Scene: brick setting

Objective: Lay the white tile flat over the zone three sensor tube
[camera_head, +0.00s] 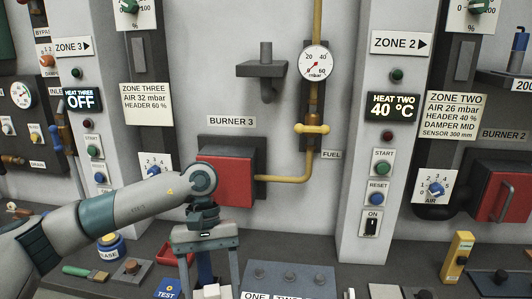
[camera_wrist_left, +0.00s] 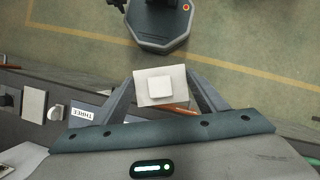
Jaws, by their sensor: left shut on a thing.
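My left gripper (camera_head: 208,288) points down in front of the bench below the red burner 3 box. It is shut on a pale white tile (camera_head: 211,293), whose lower part is cut off by the frame edge. In the left wrist view the tile (camera_wrist_left: 148,100) sits between the two fingers, with a smaller raised white block on its face. I cannot make out the zone three sensor tube in either view. A label reading THREE (camera_wrist_left: 83,114) shows left of the fingers in the wrist view. My right gripper is not in view.
A dark plate with several round studs (camera_head: 262,273) lies right of the gripper, above a label starting ONE. A yellow block (camera_head: 459,250) stands right.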

